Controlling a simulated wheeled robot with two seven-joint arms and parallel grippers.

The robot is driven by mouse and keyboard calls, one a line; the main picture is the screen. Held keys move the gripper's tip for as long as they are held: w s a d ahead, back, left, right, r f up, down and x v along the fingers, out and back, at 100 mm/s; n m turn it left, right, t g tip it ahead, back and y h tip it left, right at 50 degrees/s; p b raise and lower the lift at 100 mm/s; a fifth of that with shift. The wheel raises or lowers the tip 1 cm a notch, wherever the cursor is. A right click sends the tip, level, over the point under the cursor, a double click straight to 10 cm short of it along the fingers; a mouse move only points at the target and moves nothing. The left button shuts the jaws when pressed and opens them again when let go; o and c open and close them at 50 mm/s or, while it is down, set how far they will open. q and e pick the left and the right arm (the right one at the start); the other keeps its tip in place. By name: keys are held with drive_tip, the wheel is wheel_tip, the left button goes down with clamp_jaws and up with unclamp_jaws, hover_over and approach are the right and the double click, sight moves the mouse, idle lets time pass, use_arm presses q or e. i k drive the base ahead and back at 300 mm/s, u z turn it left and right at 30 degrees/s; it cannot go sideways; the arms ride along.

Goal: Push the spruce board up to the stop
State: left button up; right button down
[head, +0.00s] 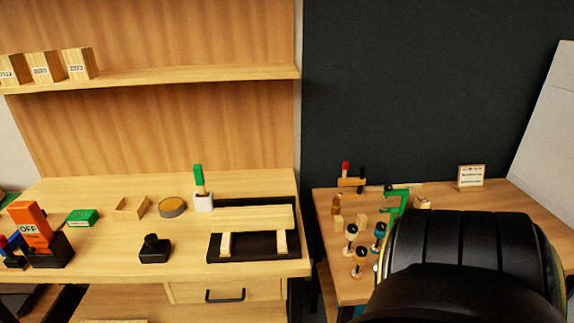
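A pale wooden board, which looks like the spruce board (252,218), lies across the dark bench fixture (253,252) near the bench's right end. Two short light wooden pieces (225,244) stick out from under its front edge. A dark raised strip (272,202) shows behind the board; I cannot tell whether it is the stop or whether the board touches it. Neither gripper shows. A large black part of my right arm fills the lower right.
A white holder (203,202) with a green-handled tool stands behind the fixture's left end. A black bottle-like object (155,249), a round tin (172,207) and a small wooden tray (131,208) lie leftward. A gap separates the right table (343,285), crowded with small items.

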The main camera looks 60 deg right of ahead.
sight(277, 216)
drive_tip(key=z, duration=1.25)
